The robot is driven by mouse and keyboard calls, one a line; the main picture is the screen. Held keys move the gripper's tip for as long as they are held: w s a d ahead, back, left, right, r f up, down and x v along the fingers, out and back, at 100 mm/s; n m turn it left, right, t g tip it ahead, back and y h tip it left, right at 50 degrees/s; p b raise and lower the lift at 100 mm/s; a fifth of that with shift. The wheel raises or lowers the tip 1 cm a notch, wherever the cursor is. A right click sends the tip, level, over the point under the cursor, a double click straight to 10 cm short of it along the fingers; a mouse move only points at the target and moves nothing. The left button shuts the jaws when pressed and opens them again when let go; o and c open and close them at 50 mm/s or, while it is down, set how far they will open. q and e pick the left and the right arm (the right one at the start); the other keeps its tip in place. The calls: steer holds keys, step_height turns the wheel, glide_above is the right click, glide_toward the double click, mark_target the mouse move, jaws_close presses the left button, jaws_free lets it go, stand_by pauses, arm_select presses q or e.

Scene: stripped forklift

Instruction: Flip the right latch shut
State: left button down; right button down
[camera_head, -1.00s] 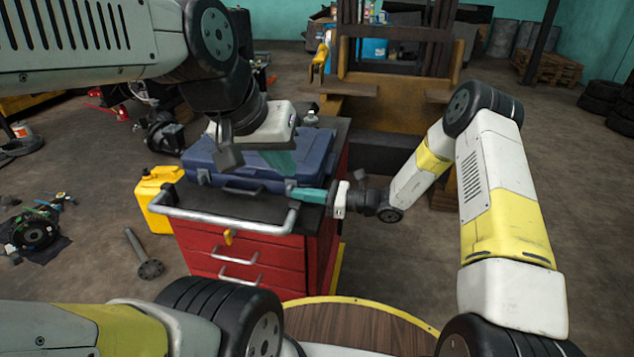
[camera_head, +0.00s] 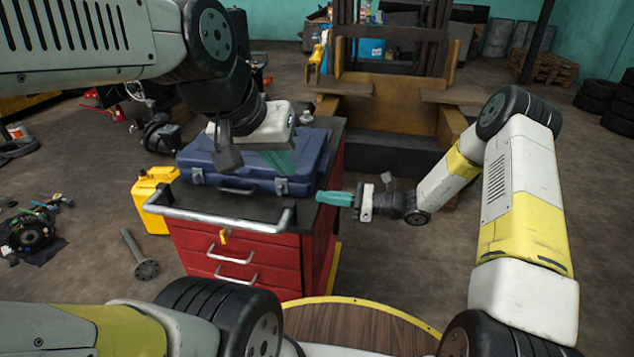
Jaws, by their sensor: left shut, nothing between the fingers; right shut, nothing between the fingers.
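A blue toolbox (camera_head: 222,170) lies with its lid down on top of a red tool cart. Its right latch (camera_head: 281,186) is a small grey piece on the front face, near the right corner; whether it is fully shut is too small to tell. The left latch (camera_head: 197,176) is near the front left corner. My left gripper (camera_head: 283,162) is over the lid with its teal fingers shut, pointing down; contact cannot be told. My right gripper (camera_head: 319,198) is shut and empty, to the right of the right latch and apart from it, pointing left.
The red cart (camera_head: 270,258) has a grey handle rail (camera_head: 215,218) along its front. A yellow canister (camera_head: 154,190) stands at its left. A forklift (camera_head: 395,100) is behind.

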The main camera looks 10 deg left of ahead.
steer(key=d, duration=0.4)
steer(key=s+d+r+n+g+h, duration=0.1)
steer(key=s+d+r+n+h, duration=0.2)
steer(key=s+r+n+h, duration=0.25)
steer(key=s+d+r+n+g+h, duration=0.25)
steer(key=s+r+n, duration=0.3)
steer(key=r, duration=0.35)
steer(key=s+d+r+n+t+h, duration=0.7)
steer(key=s+d+r+t, duration=0.2)
steer(key=s+d+r, duration=0.2)
steer(key=shift+s+d+n+h, duration=0.4)
steer(key=shift+s+d, duration=0.8)
steer(key=shift+d, duration=0.8)
